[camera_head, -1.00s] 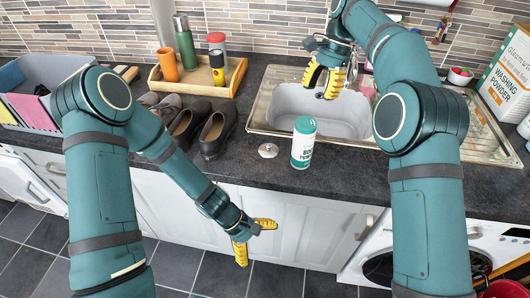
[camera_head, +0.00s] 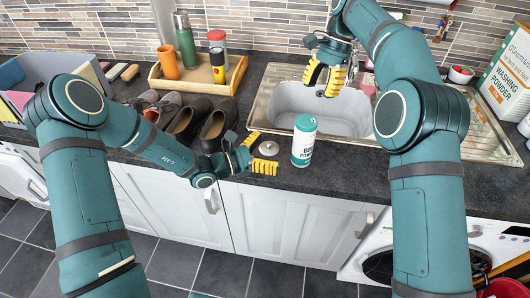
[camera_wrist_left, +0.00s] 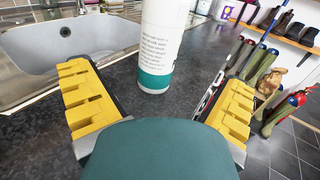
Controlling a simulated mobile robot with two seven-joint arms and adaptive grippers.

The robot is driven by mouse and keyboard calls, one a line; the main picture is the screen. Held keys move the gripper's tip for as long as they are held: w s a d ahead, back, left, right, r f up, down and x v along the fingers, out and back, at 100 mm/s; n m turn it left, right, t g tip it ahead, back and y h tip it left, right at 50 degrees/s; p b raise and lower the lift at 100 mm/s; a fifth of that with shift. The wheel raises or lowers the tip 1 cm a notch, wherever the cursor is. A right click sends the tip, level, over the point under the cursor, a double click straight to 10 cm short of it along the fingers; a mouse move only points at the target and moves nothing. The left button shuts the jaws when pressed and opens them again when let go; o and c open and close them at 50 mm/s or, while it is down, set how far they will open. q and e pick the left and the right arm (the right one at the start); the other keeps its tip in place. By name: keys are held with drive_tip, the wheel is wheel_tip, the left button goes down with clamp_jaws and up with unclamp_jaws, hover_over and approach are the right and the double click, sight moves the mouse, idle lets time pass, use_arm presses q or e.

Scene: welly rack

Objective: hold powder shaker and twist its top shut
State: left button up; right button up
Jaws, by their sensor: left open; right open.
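The powder shaker (camera_head: 303,142), a white bottle with teal bands and a teal top (camera_head: 306,124), stands upright on the dark worktop in front of the sink. My left gripper (camera_head: 259,153) is open and empty, low over the worktop to the left of the shaker, its yellow fingers pointing towards it. In the left wrist view the shaker (camera_wrist_left: 160,45) stands ahead, between the two open fingers (camera_wrist_left: 160,105) and apart from them; its top is out of frame. My right gripper (camera_head: 326,78) is open and empty above the sink, behind the shaker.
Dark shoes (camera_head: 216,126) stand to the left, with a wooden tray (camera_head: 197,86) of bottles and cups behind. The sink (camera_head: 345,118) is behind the shaker. A washing powder box (camera_head: 508,75) stands at the right.

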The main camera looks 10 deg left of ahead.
sight(308, 139)
use_arm(q)
drive_tip(key=x, duration=1.2)
drive_tip(key=shift+d+f, duration=0.1)
drive_tip(key=shift+d, duration=0.05)
drive_tip(key=shift+c, duration=0.3)
